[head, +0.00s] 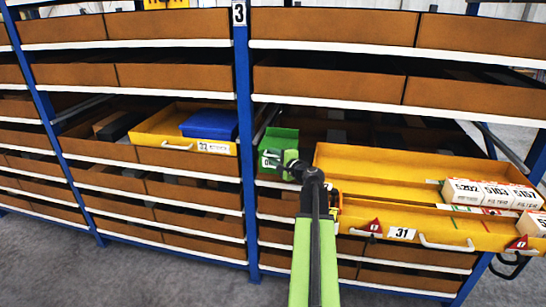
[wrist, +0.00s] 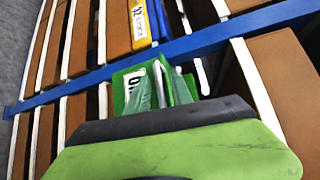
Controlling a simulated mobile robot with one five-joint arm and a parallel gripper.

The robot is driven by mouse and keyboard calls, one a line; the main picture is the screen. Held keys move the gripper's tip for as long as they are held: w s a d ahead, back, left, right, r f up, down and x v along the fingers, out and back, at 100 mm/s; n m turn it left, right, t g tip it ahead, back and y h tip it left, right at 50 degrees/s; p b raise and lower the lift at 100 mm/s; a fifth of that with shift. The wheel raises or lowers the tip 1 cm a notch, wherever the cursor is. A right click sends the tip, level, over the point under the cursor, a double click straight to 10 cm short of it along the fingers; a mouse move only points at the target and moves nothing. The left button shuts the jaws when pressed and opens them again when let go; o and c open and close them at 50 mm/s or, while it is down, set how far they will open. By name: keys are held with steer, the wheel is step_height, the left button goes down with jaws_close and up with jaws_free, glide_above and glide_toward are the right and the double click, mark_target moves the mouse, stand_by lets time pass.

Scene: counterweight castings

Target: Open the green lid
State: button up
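A small green box (head: 283,138) sits on the shelf just right of the blue post in the head view. It has a white label on its front, and its upper panel looks raised at the back; I cannot tell which part is the lid. The green box also shows in the wrist view (wrist: 120,80), just beyond my gripper. My gripper (head: 290,163) is at the front of the box in the head view and partly covers it. Whether it touches the box is unclear.
A yellow drawer (head: 365,160) marked 31, with several white filter boxes (head: 470,192), stands pulled out to the right of my arm. A yellow drawer (head: 150,128) with a blue bin (head: 210,124) is left of the blue post (head: 245,120). Brown-fronted shelves surround them.

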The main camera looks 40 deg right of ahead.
steer(key=shift+d, duration=0.1)
jaws_close()
steer(key=shift+f, duration=0.15)
stand_by(0.9)
